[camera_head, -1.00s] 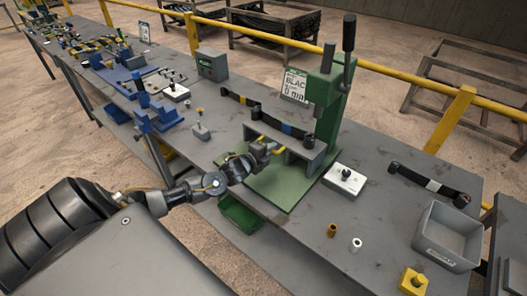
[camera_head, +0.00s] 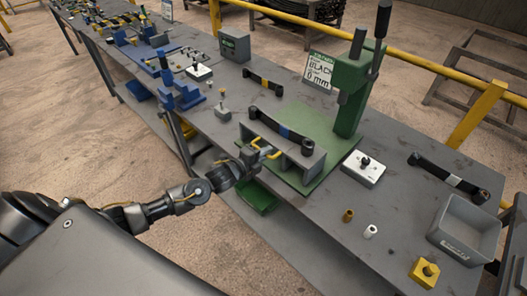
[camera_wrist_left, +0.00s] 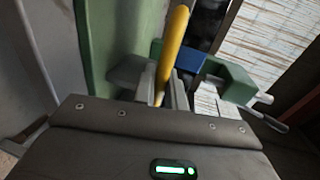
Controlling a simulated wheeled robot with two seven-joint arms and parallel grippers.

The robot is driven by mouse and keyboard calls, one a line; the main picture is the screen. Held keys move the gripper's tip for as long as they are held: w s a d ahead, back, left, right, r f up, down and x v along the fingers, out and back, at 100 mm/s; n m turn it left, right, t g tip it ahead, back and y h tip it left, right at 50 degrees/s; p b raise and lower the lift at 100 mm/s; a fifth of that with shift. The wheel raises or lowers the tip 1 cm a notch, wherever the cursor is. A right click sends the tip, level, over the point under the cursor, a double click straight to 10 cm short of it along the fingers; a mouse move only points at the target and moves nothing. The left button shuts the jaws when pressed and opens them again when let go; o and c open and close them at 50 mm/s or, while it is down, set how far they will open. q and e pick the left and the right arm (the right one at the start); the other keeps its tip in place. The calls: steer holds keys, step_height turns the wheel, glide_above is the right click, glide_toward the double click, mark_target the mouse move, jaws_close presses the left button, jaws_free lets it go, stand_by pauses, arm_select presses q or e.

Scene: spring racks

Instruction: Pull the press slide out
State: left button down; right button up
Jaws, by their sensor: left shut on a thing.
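The green press (camera_head: 350,100) stands on a green base plate on the bench, with its black-gripped lever up. The grey press slide (camera_head: 300,157) sits at the front of the press and carries a black bar with a blue band (camera_head: 283,131). A yellow handle (camera_head: 269,153) is on the slide's front. My left gripper (camera_head: 253,155) is shut on the handle. In the left wrist view the yellow handle (camera_wrist_left: 173,45) runs between the two fingers (camera_wrist_left: 165,88). My right gripper is out of view.
A white block with a black knob (camera_head: 363,167), small brass and white bushings, a grey bin (camera_head: 465,230) and a yellow block (camera_head: 424,272) lie to the right. A green tray (camera_head: 257,198) hangs below the bench edge. Another black bar (camera_head: 262,80) lies behind.

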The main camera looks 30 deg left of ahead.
arm_select(q)
steer(key=c, duration=1.8)
jaws_free()
steer(key=shift+s+f, duration=0.15)
steer(key=shift+o, duration=1.4)
steer(key=shift+s+a, duration=0.1)
steer(key=shift+s, duration=0.1)
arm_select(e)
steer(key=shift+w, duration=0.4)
arm_select(q)
steer(key=b+v, duration=0.3)
steer(key=v, duration=0.8)
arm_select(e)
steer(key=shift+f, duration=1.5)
arm_select(q)
steer(key=shift+w, duration=0.1)
